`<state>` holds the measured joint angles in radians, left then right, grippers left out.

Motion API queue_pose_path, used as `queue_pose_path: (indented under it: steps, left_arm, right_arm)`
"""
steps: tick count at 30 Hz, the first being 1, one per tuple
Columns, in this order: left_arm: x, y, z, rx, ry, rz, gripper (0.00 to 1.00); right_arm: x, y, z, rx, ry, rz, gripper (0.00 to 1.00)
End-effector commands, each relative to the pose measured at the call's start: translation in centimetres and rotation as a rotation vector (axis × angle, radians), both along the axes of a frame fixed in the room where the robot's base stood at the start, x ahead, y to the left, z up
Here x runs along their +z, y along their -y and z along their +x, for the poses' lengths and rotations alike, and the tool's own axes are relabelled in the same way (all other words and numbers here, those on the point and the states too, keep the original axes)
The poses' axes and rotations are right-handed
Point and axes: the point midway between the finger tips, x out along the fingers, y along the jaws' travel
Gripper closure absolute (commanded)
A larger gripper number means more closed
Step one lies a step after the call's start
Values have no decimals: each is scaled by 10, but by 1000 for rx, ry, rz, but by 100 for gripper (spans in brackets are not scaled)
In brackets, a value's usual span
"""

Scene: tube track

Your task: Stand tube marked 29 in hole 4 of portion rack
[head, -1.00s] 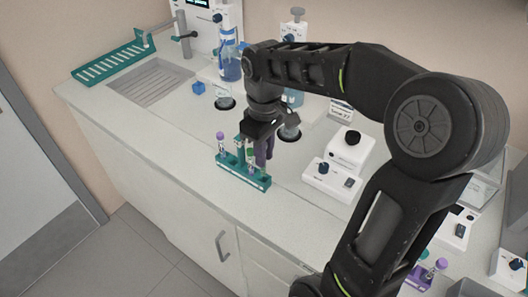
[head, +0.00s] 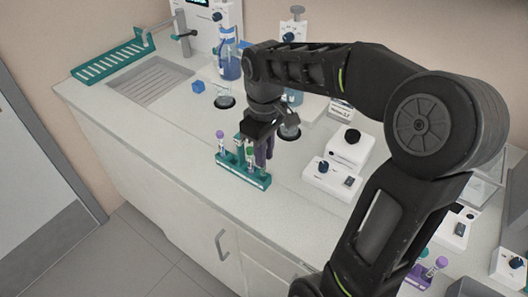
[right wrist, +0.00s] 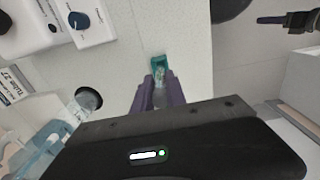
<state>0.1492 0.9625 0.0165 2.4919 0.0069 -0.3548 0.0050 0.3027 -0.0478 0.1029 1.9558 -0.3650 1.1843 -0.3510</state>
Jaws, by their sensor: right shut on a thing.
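The teal rack (head: 258,181) stands near the front edge of the counter. A tube with a purple cap (head: 220,134) stands upright at its left end. A green cap (head: 250,152) shows beside my fingers, over the rack. My right gripper (head: 262,156) points down at the right part of the rack, its purple fingers shut on a tube. In the right wrist view, the fingers (right wrist: 159,98) close around a pale tube (right wrist: 160,93), with part of the teal rack (right wrist: 158,62) beyond. I cannot read tube marks or hole numbers.
A blue cube (head: 198,86) lies on the counter behind the rack, near the sink (head: 153,83). White devices with knobs (head: 333,180) stand to the right. A purple rack (head: 418,276) holds a tube at lower right. The counter left of the teal rack is clear.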

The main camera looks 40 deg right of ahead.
Motion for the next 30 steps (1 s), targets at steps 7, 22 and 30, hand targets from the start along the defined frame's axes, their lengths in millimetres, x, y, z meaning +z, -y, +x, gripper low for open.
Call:
queue_pose_path:
  steps: [7,22,30]
  left_arm:
    - [-2,0,0,0,0,0,66]
    - [-7,0,0,0,0,0,66]
    - [-10,0,0,0,0,0,66]
  right_arm:
    - [-3,0,0,0,-1,0,100]
    - [-11,0,0,0,-1,0,100]
    - [-15,0,0,0,-1,0,100]
